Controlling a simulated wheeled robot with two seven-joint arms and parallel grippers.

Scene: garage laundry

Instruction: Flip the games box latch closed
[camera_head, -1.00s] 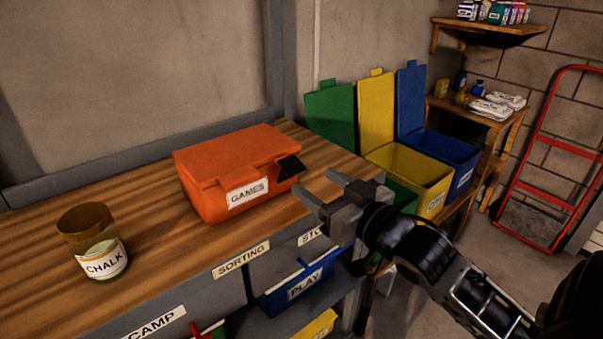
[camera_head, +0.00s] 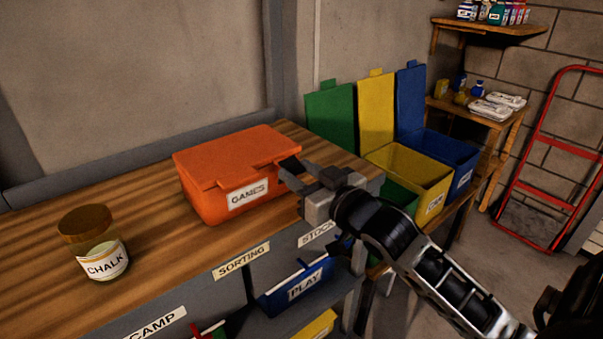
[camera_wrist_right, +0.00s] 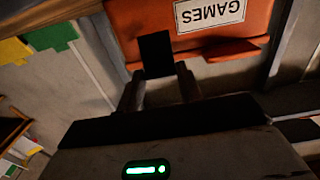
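The orange games box (camera_head: 215,195) stands on the wooden bench top with its lid down and a white GAMES label on its front. Its dark latch flap (camera_head: 290,164) sticks out at the right of the front, raised. It also shows as a black plate in the right wrist view (camera_wrist_right: 155,54). My right gripper (camera_head: 290,182) is at the latch, its two fingers apart, one toward each side of the flap in the wrist view (camera_wrist_right: 160,72). I cannot tell whether they touch it. My left gripper is not in view.
A chalk jar (camera_head: 95,245) stands on the bench at the left. Labelled drawers and a blue PLAY bin (camera_head: 292,292) are below the front edge. Green, yellow and blue lidded bins (camera_head: 410,170) stand right of the bench. A red hand truck (camera_head: 540,170) is farther right.

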